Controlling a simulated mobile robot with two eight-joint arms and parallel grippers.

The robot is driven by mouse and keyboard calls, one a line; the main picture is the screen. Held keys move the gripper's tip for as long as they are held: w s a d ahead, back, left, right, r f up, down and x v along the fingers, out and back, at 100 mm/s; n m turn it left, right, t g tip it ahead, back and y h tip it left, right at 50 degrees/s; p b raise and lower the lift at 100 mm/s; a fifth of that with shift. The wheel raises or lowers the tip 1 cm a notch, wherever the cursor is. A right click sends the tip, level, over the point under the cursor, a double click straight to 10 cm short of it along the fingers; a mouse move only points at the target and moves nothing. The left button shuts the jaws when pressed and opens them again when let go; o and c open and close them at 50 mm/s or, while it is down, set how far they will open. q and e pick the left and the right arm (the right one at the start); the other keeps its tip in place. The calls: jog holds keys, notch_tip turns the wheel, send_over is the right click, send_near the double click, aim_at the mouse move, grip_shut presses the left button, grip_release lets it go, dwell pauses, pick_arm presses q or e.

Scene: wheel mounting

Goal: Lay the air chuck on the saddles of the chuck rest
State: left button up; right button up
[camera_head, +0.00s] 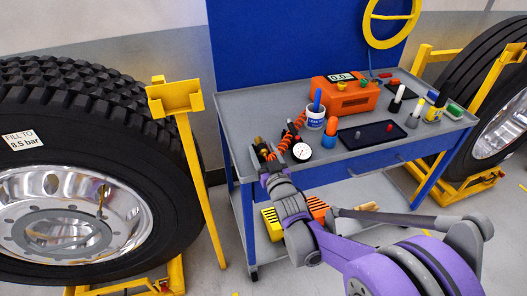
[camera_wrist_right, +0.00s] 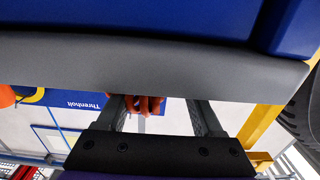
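The air chuck (camera_head: 259,142), a small brass and dark piece, shows at the left end of the cart top, at the end of the orange coiled hose (camera_head: 280,146). My right gripper (camera_head: 268,168) is at the cart's left front edge, close beside the chuck; its fingertips are hard to make out there. In the right wrist view its two fingers stand apart, with an orange-red piece (camera_wrist_right: 145,104) between them, nearer the left finger. A grey edge hides the finger ends. I cannot clearly pick out the chuck rest's saddles. My left gripper is out of view.
The cart top (camera_head: 240,110) carries an orange inflator (camera_head: 345,95), a round gauge (camera_head: 302,151), a white cup (camera_head: 315,117), a dark tray (camera_head: 372,135) and several bottles. A yellow post with a bracket (camera_head: 176,97) and a large tyre (camera_head: 90,95) stand left.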

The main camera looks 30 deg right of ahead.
jog(key=p+v, duration=0.1)
jog(key=v, duration=1)
jog(key=shift+w+f, duration=0.1)
dwell(0.8)
